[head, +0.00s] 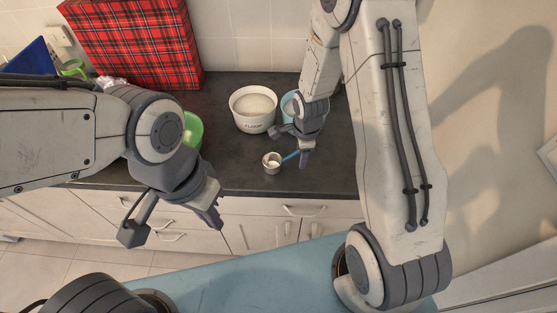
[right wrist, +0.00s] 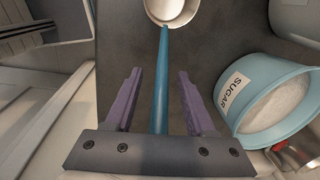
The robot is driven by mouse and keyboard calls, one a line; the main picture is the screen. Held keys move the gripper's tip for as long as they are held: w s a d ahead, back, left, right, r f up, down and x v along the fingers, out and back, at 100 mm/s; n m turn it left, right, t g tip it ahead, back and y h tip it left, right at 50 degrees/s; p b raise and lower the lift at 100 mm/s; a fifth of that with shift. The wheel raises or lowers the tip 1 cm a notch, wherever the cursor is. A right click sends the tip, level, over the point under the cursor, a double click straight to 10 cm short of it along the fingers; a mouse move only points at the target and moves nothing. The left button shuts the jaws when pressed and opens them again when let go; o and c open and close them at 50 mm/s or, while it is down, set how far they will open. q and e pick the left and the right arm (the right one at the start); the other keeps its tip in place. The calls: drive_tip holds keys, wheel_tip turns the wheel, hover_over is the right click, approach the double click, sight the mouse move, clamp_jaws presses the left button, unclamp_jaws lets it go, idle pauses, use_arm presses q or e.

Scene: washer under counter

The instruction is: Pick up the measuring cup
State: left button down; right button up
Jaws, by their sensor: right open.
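The measuring cup (head: 272,166) is a small silvery cup with a blue handle, on the dark counter near its front edge. In the right wrist view the cup (right wrist: 172,10) is cut by the top edge, and its blue handle (right wrist: 160,85) runs back between my purple fingers. My right gripper (head: 294,146) is open over the handle, one finger on each side; a gap shows on both sides in the right wrist view (right wrist: 158,88). My left gripper (head: 174,224) is open and empty, in front of the counter to the left.
A white flour bowl (head: 253,122) stands behind the cup. A light blue sugar bowl (right wrist: 252,85) is close to my right gripper's right finger. A green bowl (head: 194,130) is partly hidden by my left arm. A red plaid box (head: 135,45) stands at the back left.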

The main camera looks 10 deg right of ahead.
drive_tip(key=shift+f, duration=0.25)
clamp_jaws()
drive_tip(key=shift+w+r, duration=0.1)
drive_tip(key=shift+r, duration=0.55)
wheel_tip(320, 180, up, 3)
drive_tip(key=shift+w+f+b, duration=0.1)
drive_tip(key=shift+f+b, duration=0.1)
drive_tip(key=shift+b, duration=0.45)
drive_tip(key=s+d+r+b, duration=0.2)
drive_tip(key=s+d+r, duration=0.5)
drive_tip(key=s, duration=0.2)
drive_tip(key=shift+d, duration=0.3)
